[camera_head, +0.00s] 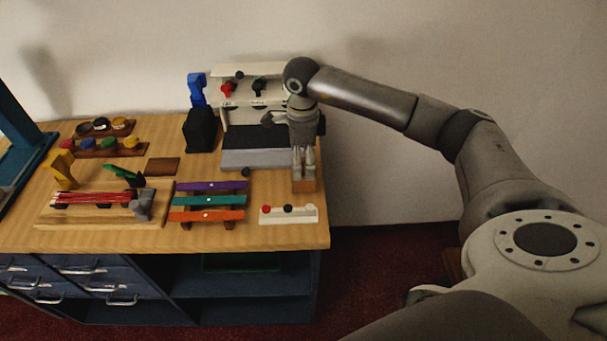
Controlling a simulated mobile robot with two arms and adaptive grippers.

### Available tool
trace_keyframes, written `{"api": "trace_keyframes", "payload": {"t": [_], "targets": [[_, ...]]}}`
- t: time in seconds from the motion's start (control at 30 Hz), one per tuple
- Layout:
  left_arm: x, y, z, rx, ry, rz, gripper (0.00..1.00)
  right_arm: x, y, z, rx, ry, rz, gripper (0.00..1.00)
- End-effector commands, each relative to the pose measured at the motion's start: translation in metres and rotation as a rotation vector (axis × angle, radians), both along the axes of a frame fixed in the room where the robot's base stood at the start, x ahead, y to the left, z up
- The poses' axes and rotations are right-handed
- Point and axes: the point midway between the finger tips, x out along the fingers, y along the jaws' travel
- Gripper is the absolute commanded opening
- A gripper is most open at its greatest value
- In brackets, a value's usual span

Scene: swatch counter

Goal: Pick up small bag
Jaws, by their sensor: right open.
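My right gripper (303,172) reaches in from the right and points down over the table's right side. It is open, with its fingers close together in this view. A small orange-brown item (304,186) shows right at the fingertips. I cannot tell whether it is the small bag, or whether the fingers touch it. A black upright shape (201,132) stands at the back, left of the white stand; it too is hard to name. My left gripper is not in view.
A white stand (236,71) with a grey base is behind the gripper. Purple, teal and orange bars (208,200) and a white strip with knobs (272,217) lie in front. The wooden table (275,237) has coloured sets at left. Its right edge is close to the gripper.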

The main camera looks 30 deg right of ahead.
Motion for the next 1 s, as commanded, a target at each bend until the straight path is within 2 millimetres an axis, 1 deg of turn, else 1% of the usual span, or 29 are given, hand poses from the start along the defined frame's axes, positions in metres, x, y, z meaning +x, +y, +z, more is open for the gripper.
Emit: {"api": "trace_keyframes", "payload": {"t": [0.17, 0.27, 0.3, 0.4, 0.5, 0.7, 0.9, 0.97, 1.0], "targets": [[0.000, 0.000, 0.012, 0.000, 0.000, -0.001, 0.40, -0.005, 0.001, -0.015, 0.001, 0.004, 0.001, 0.70], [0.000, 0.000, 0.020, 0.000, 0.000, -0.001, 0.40, -0.009, 0.002, -0.029, 0.002, 0.003, 0.001, 0.70], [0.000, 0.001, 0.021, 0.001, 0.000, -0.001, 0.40, -0.009, 0.003, -0.036, 0.002, 0.003, 0.000, 0.70], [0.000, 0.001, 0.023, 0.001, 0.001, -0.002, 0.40, -0.008, 0.003, -0.048, 0.003, 0.001, 0.000, 0.70], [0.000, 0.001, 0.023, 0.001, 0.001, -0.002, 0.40, -0.008, 0.003, -0.053, 0.002, 0.000, 0.001, 0.70], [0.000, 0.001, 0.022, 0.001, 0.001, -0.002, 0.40, -0.008, 0.002, -0.054, 0.002, -0.001, 0.001, 0.70], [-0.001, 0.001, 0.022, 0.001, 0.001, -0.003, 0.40, -0.008, 0.003, -0.053, 0.003, -0.002, 0.001, 0.44], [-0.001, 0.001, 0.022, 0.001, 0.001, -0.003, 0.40, -0.008, 0.002, -0.053, 0.003, -0.002, 0.000, 0.36], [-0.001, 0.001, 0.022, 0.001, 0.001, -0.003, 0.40, -0.008, 0.002, -0.053, 0.003, -0.002, 0.000, 0.35]]}}
